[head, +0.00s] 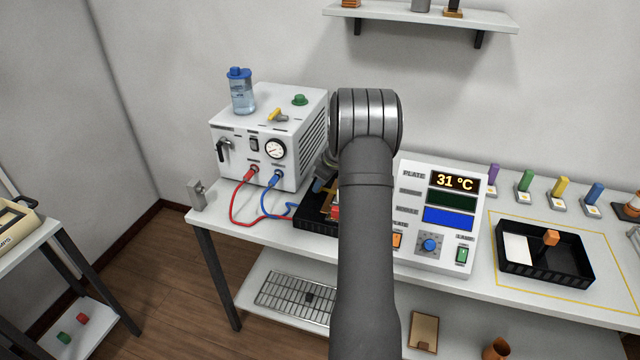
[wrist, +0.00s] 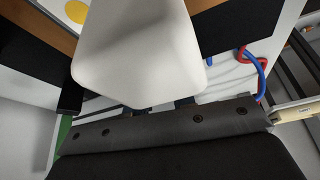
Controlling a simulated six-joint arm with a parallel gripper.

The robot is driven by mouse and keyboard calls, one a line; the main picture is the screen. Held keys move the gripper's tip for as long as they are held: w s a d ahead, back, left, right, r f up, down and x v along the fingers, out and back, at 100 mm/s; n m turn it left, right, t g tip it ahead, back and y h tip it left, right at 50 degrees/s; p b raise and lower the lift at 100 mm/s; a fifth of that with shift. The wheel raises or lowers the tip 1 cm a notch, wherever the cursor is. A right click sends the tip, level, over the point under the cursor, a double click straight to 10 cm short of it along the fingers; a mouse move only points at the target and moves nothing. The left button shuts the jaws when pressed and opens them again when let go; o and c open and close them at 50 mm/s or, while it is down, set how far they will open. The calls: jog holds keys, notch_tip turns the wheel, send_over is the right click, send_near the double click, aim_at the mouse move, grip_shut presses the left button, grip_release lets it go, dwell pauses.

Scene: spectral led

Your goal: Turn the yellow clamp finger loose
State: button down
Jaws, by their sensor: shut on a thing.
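My arm covers the middle of the head view and hides my gripper there. In the wrist view my gripper (wrist: 165,125) shows as a dark bar with screws, very close to the camera. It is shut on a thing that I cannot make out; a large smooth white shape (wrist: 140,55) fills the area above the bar. A yellow disc (wrist: 77,12) shows at the top left of the wrist view; I cannot tell if it belongs to the clamp. The black plate (head: 315,221) with orange and red parts is partly hidden behind my arm. No yellow clamp finger is clearly visible.
A white unit (head: 243,155) with a bottle (head: 241,92) and a small yellow handle (head: 276,115) on top stands left. Red (head: 233,207) and blue hoses run from it. The control panel (head: 415,180) and black tray (head: 508,272) stand right of my arm.

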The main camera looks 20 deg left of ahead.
jog(key=n+g, duration=0.1)
jog(key=n, duration=0.4)
jog(key=shift+w+g, duration=0.2)
jog(key=shift+g, duration=0.2)
jog(key=shift+n, duration=0.3)
jog(key=c, duration=1.2)
grip_release()
jog(key=v, duration=1.7)
jog(key=shift+w+r, duration=0.25)
